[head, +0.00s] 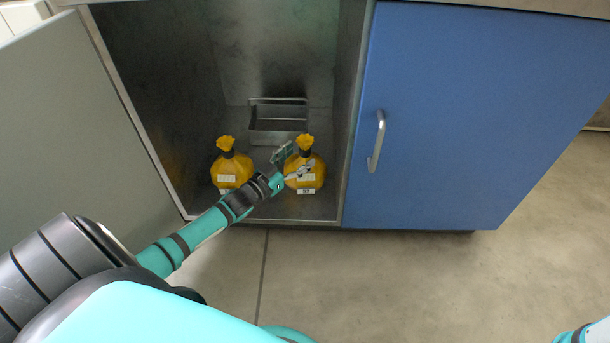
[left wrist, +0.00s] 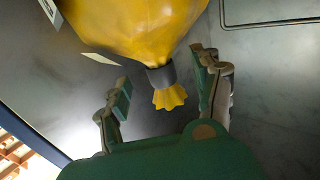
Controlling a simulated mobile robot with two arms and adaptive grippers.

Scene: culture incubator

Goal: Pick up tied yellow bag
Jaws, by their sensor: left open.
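Two tied yellow bags stand upright on the floor of the open metal cabinet. The right bag (head: 312,182) has a dark band around its neck, a frilled top and a white label. In the left wrist view the bag (left wrist: 145,28) fills the top, with its dark neck band (left wrist: 161,77) and yellow frill between the fingers. My left gripper (head: 298,160) is open at this bag, one finger on each side of the neck in the left wrist view (left wrist: 162,75), with visible gaps. The left bag (head: 232,170) stands apart. My right gripper is out of view.
A metal wire-framed holder (head: 278,122) stands behind the bags. The cabinet's left door (head: 60,110) is open; the blue right door (head: 470,110) is shut, with a metal handle (head: 377,140). The floor (head: 400,285) in front is clear.

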